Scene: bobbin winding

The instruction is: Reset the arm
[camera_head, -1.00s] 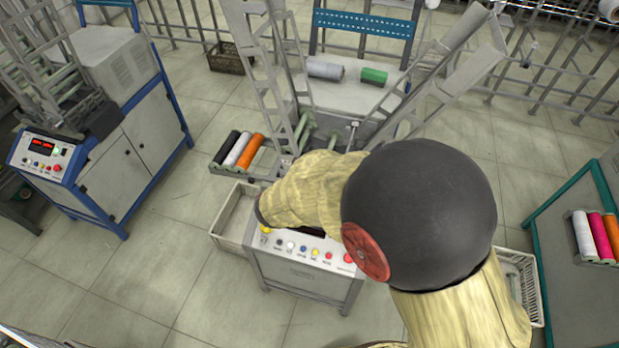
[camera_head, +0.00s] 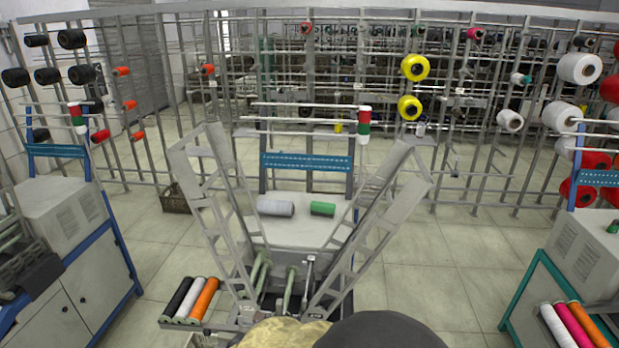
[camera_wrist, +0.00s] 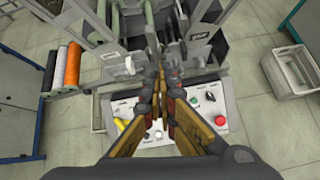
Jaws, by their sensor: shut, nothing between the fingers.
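My gripper (camera_wrist: 161,98) is in the wrist view, its two fingers close together with nothing between them. It hangs over the winding machine's control panel (camera_wrist: 205,98), which has a red button on the right and a yellow knob on the left. The fingers cover the middle of the panel. In the head view only the top of my arm shows at the bottom edge, and my gripper is out of sight there. The winding machine (camera_head: 300,235) stands ahead with its two lattice arms spread in a V.
Black, white and orange bobbins (camera_head: 190,300) lie on a side tray at left; they also show in the wrist view (camera_wrist: 72,64). A pale crate (camera_wrist: 290,72) stands on the floor at right. Blue-framed (camera_head: 75,270) and green-framed (camera_head: 545,300) machines flank the aisle. Open floor (camera_head: 455,270) lies between.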

